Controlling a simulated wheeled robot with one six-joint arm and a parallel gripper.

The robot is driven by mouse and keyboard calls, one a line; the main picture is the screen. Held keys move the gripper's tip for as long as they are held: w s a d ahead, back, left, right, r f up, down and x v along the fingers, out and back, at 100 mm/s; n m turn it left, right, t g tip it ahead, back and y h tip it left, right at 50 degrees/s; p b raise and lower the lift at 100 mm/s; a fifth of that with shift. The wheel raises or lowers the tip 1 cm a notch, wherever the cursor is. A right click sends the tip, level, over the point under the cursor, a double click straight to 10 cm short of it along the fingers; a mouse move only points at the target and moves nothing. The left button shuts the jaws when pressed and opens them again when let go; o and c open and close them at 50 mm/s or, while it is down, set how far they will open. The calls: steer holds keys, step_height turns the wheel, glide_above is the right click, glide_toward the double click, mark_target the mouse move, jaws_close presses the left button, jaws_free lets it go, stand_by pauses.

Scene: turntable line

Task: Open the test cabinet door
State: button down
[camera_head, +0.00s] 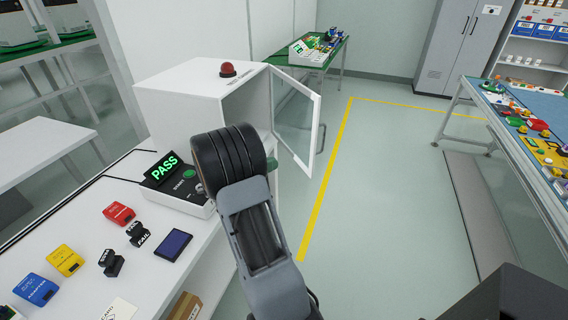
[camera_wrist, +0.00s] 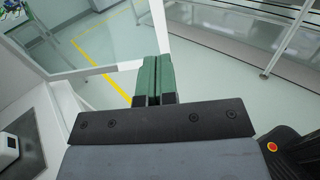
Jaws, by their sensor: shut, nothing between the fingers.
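The test cabinet (camera_head: 180,90) is a white box on the left bench, with a red dome lamp (camera_head: 227,69) on top. Its glazed, white-framed door (camera_head: 298,118) stands wide open, swung out to the right. The door's frame (camera_wrist: 104,70) also crosses the wrist view. My gripper is mostly hidden behind my wrist in the head view, in front of the cabinet opening. In the wrist view its green fingers (camera_wrist: 153,82) are together and empty, by the corner of the door frame. I cannot tell whether they touch it.
A tester showing PASS (camera_head: 163,170) stands on the white bench before the cabinet, with red, yellow and blue blocks (camera_head: 66,260) nearby. A blue-topped table (camera_head: 508,110) stands at right. The floor between, with a yellow line (camera_head: 330,165), is clear.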

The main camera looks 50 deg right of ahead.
mark_target(312, 151)
steer(key=x, duration=1.2)
steer(key=shift+s+d+p, duration=0.25)
steer(key=shift+d+p, duration=0.05)
steer(key=shift+p, duration=0.1)
steer(key=shift+w+d, duration=0.1)
